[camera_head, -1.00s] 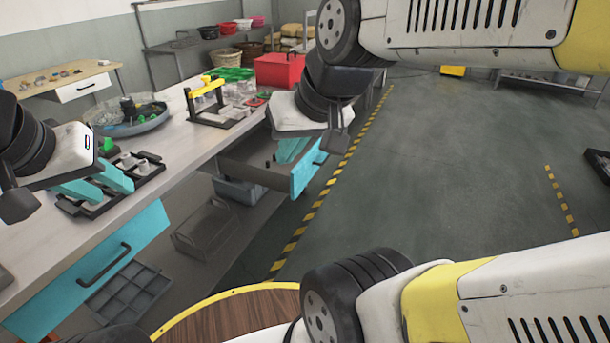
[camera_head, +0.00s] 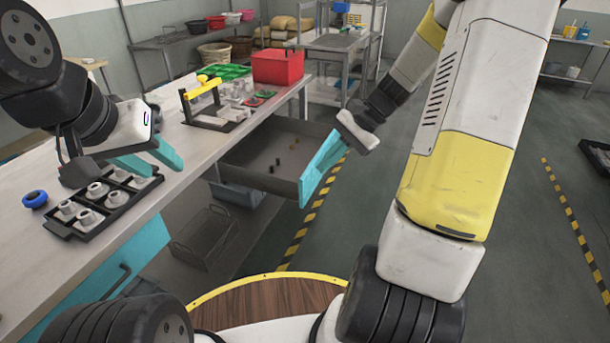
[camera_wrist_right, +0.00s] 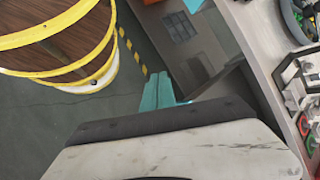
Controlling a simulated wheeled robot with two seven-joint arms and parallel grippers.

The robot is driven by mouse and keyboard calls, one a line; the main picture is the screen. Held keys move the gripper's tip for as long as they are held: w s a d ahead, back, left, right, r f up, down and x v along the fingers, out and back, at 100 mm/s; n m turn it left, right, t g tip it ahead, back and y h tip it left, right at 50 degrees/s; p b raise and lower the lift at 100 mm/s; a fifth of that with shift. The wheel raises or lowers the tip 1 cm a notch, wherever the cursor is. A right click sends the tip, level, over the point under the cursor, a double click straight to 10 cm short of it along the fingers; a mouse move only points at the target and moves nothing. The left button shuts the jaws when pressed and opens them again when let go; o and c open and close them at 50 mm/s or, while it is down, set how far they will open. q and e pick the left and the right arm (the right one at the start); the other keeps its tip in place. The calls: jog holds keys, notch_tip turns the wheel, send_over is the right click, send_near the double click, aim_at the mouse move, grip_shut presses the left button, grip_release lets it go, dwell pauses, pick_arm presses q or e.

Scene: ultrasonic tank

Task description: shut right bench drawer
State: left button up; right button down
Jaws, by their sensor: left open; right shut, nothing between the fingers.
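The right bench drawer stands pulled out from under the bench in the head view, with a grey inside and a turquoise front (camera_head: 311,187). Several small dark pieces lie in it. My right gripper (camera_head: 335,148) is shut and empty at the outer side of that front, close to its upper edge; I cannot tell whether it touches. Its turquoise fingers (camera_wrist_right: 158,92) show in the right wrist view, where the gripper body hides most of the drawer. My left gripper (camera_head: 152,163) is open above the bench, beside a black tray (camera_head: 85,232) of pale fittings.
The bench (camera_head: 190,150) carries a yellow-handled rack (camera_head: 207,87), green trays and a red bin (camera_head: 277,66). A wire basket (camera_head: 205,235) sits below it. The other bench drawer (camera_head: 110,275) has a turquoise front. Floor right of the striped tape (camera_head: 322,210) is open.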

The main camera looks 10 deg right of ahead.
jog(key=w+d+f+m+t+y, duration=0.1)
jog(key=w+d+f+m+y, duration=0.25)
jog(key=f, duration=0.25)
jog(key=w+d+f+m+t+y, duration=0.2)
jog(key=d+f+m, duration=0.15)
jog(key=f, duration=0.35)
jog(key=m+t+y, duration=0.2)
jog(key=m+t, duration=0.5)
jog(key=m, duration=0.1)
send_near(307, 190)
jog(key=x, duration=0.7)
jog(key=shift+d, duration=0.1)
